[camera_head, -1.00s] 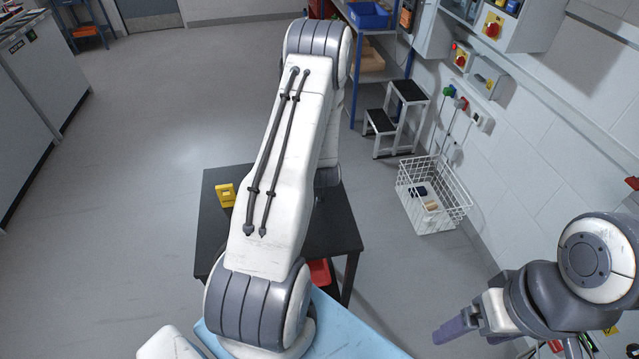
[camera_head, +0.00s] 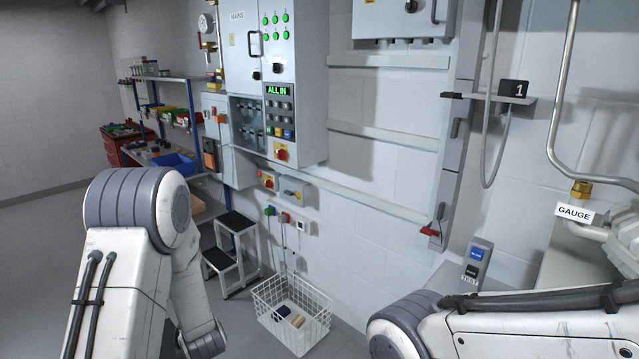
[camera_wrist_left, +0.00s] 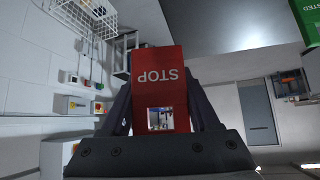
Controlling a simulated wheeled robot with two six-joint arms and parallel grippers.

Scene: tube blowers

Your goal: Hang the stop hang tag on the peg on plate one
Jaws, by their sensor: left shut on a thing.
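The stop hang tag (camera_wrist_left: 158,75) is a red plate with white STOP lettering, upside down in the left wrist view, with a square hole near its lower end. My left gripper (camera_wrist_left: 163,100) is shut on it, one dark finger at each side. In the head view my left arm shows at the left, but its gripper and the tag are not visible. A black plate marked 1 (camera_head: 514,89) stands on a grey wall bracket at the upper right. A dark-tipped peg (camera_head: 453,95) sticks out to the left of it. My right arm crosses the lower right; its gripper is out of view.
A grey control cabinet (camera_head: 270,80) with an ALL IN display hangs on the wall. A red piece (camera_head: 430,231) sits on a lower wall bracket. A GAUGE-labelled fitting (camera_head: 574,213) and pipe stand at right. A white wire basket (camera_head: 290,315) and step stool (camera_head: 231,255) are on the floor.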

